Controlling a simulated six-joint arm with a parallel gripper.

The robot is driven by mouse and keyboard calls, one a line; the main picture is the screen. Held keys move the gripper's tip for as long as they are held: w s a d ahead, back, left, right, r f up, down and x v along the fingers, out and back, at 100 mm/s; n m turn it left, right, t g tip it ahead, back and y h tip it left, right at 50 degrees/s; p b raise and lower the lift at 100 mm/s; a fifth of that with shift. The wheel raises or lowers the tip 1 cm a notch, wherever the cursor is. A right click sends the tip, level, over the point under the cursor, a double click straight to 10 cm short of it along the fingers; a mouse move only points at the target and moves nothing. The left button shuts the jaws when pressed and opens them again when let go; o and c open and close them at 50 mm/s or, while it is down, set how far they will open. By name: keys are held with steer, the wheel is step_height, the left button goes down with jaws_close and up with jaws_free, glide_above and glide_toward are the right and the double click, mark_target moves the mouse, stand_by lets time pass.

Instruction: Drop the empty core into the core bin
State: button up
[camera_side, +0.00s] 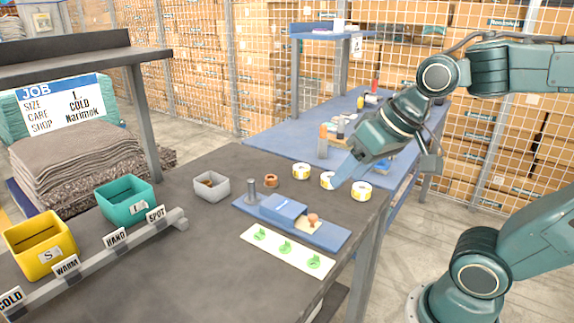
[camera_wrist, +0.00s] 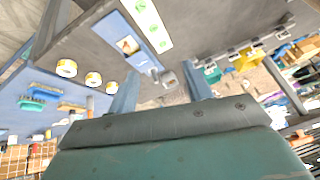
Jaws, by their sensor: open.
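The empty core (camera_side: 270,181) is a small brown ring standing on the dark bench, left of the label rolls in the side view. I cannot make it out in the wrist view. The core bin is a small grey open box (camera_side: 211,186) with brown pieces inside; a grey box (camera_wrist: 168,78) between my fingers in the wrist view appears to be it. My gripper (camera_side: 343,173) is over the right end of the bench by the label rolls, right of the core and apart from it. Its two fingers are spread and empty in the wrist view.
Label rolls (camera_side: 301,171) stand near my gripper. A blue board (camera_side: 290,222) with an upright spindle (camera_side: 251,188) lies in front of the core. Teal (camera_side: 126,197) and yellow (camera_side: 40,238) bins stand left behind a rail (camera_side: 95,262).

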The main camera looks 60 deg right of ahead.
steer(key=s+n, duration=0.2)
steer(key=s, duration=0.3)
steer(key=shift+s+d+f+n+g, duration=0.1)
steer(key=shift+d+f+n+g, duration=0.2)
steer(key=shift+f+n, duration=0.1)
stand_by(1.0)
steer(key=o, duration=1)
steer(key=shift+w+d+r, duration=0.1)
steer(key=shift+w+d, duration=0.1)
steer(key=shift+w, duration=0.1)
steer(key=shift+o, duration=0.5)
steer(key=w+d+r+n+g+h, duration=0.1)
steer(key=w+d+n+g+h, duration=0.1)
steer(key=w+d, duration=0.3)
steer(key=w+n+h, duration=0.1)
steer(key=w, duration=0.1)
steer(key=shift+w+d, duration=0.4)
steer(key=w+d+f+n+g+h, duration=0.5)
steer(key=w+d+f+n+g, duration=0.2)
steer(key=w, duration=0.7)
steer(key=d+f+n, duration=0.2)
steer(key=d+f, duration=0.2)
steer(key=shift+g, duration=0.4)
steer(key=shift+f, duration=0.2)
